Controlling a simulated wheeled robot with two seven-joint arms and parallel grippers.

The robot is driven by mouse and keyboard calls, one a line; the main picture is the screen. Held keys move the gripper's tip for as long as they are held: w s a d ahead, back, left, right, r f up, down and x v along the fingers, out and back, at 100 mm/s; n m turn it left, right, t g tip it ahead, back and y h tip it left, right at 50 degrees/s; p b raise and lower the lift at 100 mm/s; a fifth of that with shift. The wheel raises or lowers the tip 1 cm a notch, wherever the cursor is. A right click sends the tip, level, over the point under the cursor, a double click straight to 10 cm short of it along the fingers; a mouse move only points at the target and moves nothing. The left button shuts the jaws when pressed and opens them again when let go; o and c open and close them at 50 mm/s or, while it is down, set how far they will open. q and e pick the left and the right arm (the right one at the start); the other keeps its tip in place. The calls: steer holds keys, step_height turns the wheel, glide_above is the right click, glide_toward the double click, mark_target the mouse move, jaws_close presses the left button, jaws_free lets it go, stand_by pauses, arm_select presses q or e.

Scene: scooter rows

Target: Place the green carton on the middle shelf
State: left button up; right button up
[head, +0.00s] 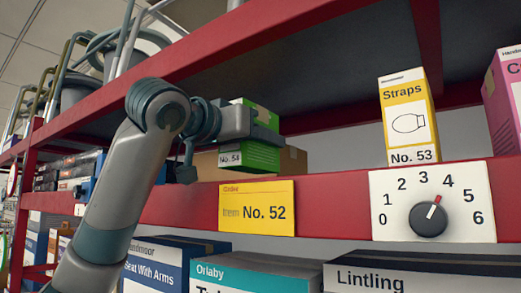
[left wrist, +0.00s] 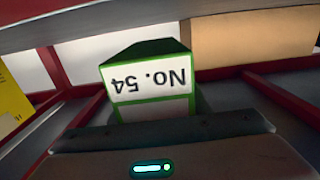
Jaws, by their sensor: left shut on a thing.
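The green carton (head: 262,156) has a white label reading No. 54. It is at the middle shelf, just above the red front edge (head: 330,205) with the yellow No. 52 tag. In the left wrist view the carton (left wrist: 152,108) shows its label upside down. My left gripper (head: 262,127) is shut on the carton from its upper part. The gripper hides part of the carton, and I cannot tell whether its base touches the shelf. My right gripper is not in view.
A brown box (head: 292,160) stands behind the carton; it also shows in the left wrist view (left wrist: 255,38). A yellow Straps box (head: 408,115) and a pink box (head: 506,95) stand to the right. A dial panel (head: 432,202) is on the shelf edge. Shelf room shows between carton and Straps box.

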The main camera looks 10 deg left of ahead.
arm_select(q)
step_height(320, 180, down, 2)
steer(key=shift+a+f+p, duration=0.15)
steer(key=shift+p, duration=0.25)
steer(key=shift+f, duration=0.1)
steer(key=shift+f, duration=0.15)
steer(key=o, duration=1.2)
